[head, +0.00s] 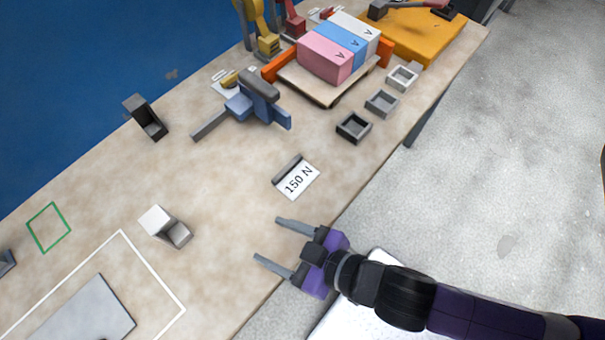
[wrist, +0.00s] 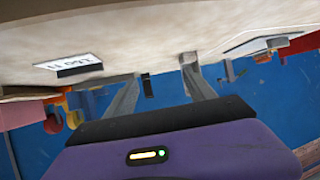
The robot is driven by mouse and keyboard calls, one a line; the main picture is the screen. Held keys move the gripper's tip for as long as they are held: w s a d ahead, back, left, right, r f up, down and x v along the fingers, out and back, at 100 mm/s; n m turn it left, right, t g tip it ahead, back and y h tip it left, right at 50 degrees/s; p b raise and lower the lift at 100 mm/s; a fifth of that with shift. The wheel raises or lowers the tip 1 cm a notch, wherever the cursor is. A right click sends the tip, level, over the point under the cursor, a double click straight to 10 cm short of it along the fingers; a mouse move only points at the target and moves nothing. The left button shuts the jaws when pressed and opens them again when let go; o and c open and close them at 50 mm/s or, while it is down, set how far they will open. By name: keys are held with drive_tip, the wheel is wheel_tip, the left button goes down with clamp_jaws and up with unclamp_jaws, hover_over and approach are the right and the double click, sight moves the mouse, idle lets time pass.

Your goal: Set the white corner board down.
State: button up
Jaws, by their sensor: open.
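The white corner board (head: 157,221) stands on the table, just outside the upper right side of the white outlined rectangle. It is an angled piece with a white face and a greyer side. My gripper (head: 267,238) is open and empty, over the table's front edge. It is well to the right of the board and apart from it, with its fingers pointing left toward it. In the wrist view both fingers (wrist: 162,80) are spread with nothing between them.
A "150 N" card (head: 297,182), a dark corner piece (head: 147,117), a blue clamp (head: 252,106) and small square trays (head: 353,127) stand farther back.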

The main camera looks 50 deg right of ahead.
drive_tip(key=s+d+r+m+t+h, duration=0.2)
drive_tip(key=s+d+r, duration=0.6)
drive_tip(key=s+d, duration=0.1)
drive_tip(key=shift+s+d+r+t+h, duration=0.25)
drive_tip(key=shift+s+r+t+h, duration=0.05)
drive_tip(key=shift+s, duration=0.6)
